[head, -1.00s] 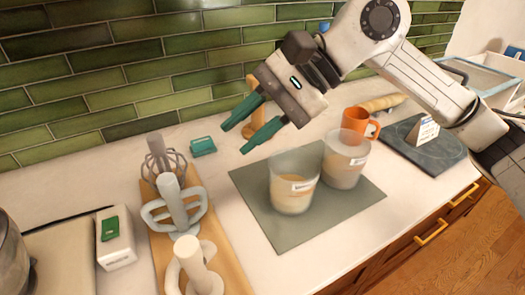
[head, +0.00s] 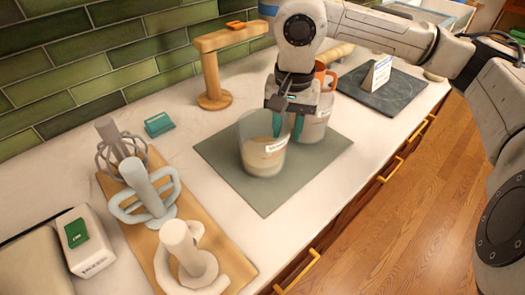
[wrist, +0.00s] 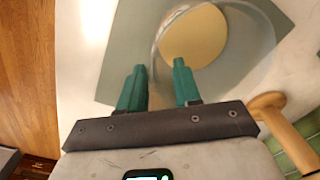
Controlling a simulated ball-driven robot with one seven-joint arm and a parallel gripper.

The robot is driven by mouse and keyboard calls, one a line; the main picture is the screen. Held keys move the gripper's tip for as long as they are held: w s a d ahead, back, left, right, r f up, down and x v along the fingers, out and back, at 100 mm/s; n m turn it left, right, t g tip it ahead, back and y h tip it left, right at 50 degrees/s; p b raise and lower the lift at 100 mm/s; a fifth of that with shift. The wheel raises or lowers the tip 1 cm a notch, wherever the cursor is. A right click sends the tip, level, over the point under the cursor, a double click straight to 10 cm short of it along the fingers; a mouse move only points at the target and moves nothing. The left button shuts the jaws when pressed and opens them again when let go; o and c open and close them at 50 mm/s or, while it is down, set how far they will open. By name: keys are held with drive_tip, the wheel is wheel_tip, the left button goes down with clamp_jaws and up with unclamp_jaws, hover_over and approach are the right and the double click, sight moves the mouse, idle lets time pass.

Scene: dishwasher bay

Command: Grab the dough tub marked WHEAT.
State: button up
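Two clear tubs of pale dough stand close together on a grey-green mat (head: 265,201): a left tub (head: 257,157) and a right tub (head: 313,128). Both have small white labels in the head view, too small to read. My gripper (head: 288,131) points down over the gap between the tubs, fingers apart and empty. Its green fingers partly cover both tubs.
An orange mug (head: 325,73) stands behind the right tub, partly hidden. A wooden stand (head: 209,75) is near the tiled wall. Whisk and paddle tools (head: 150,190) stand on a wooden board at left. A green block (head: 159,124) lies alone.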

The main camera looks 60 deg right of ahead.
sight(286, 143)
drive_tip(key=shift+s+a+f+p, duration=0.1)
drive_tip(key=shift+f+p, duration=0.1)
drive_tip(key=shift+f, duration=0.95)
drive_tip(key=shift+s+a+f+p, duration=0.1)
drive_tip(key=shift+f+p, duration=0.1)
drive_tip(key=shift+f, duration=0.9)
clamp_jaws()
